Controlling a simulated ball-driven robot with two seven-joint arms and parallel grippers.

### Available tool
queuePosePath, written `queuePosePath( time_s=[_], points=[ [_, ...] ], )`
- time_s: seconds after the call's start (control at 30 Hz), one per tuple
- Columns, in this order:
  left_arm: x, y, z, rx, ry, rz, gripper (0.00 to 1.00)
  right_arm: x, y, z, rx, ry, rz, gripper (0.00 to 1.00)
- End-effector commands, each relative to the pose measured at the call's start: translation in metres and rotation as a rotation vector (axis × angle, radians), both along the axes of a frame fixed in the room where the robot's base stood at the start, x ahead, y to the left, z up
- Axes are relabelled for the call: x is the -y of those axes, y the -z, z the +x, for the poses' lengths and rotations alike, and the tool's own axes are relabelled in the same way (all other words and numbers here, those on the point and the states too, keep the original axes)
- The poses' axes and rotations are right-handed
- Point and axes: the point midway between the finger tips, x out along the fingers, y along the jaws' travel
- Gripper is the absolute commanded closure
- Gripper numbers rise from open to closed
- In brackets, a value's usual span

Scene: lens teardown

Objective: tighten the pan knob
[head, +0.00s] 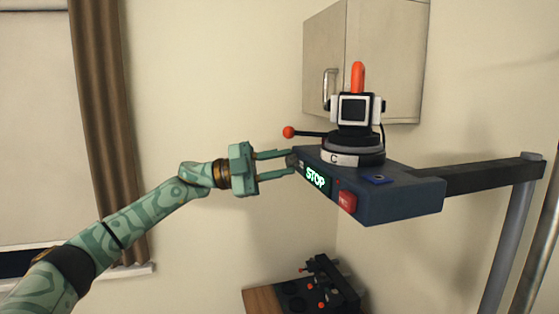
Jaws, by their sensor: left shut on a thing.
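My left gripper (291,161) reaches in from the left, its two fingers pointing right. It is shut on a small dark grey knob (292,160) at the left end of a dark blue-grey box (400,206); I take this for the pan knob. The fingers hide part of it. On the box stands a round black base with a white band marked "C" (341,160). Above it is a black and white head (354,109) with an orange top piece. A lever with a red ball (288,132) sticks out to the left. My right gripper is not in view.
The box front has a lit "STOP" display (316,179) and a red button (347,202). A dark arm (483,177) joins the box to a grey post (510,240). A wall cabinet (385,60) hangs behind. Dark gear with red knobs (318,288) sits low on a wooden surface.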

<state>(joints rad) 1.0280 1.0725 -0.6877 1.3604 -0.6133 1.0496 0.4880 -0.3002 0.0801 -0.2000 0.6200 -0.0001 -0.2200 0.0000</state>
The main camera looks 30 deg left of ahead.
Motion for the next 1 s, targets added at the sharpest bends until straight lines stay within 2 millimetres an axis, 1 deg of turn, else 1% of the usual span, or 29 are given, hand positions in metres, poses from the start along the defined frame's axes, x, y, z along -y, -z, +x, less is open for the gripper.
queuePosePath(
  time_s=[0.1, 0.6, 0.8, 1.0],
  points=[
    [0.000, -0.004, 0.001, 0.074, -0.001, 0.082, 0.96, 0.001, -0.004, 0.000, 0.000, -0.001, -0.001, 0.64],
    [-0.001, -0.006, 0.001, 0.369, -0.001, 0.430, 0.96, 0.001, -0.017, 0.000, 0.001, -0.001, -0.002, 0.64],
    [-0.001, -0.006, 0.001, 0.456, 0.000, 0.533, 0.96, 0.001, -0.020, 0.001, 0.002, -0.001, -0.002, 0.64],
    [0.000, -0.005, 0.001, 0.511, 0.001, 0.599, 0.96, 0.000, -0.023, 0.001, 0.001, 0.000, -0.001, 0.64]
  ],
)
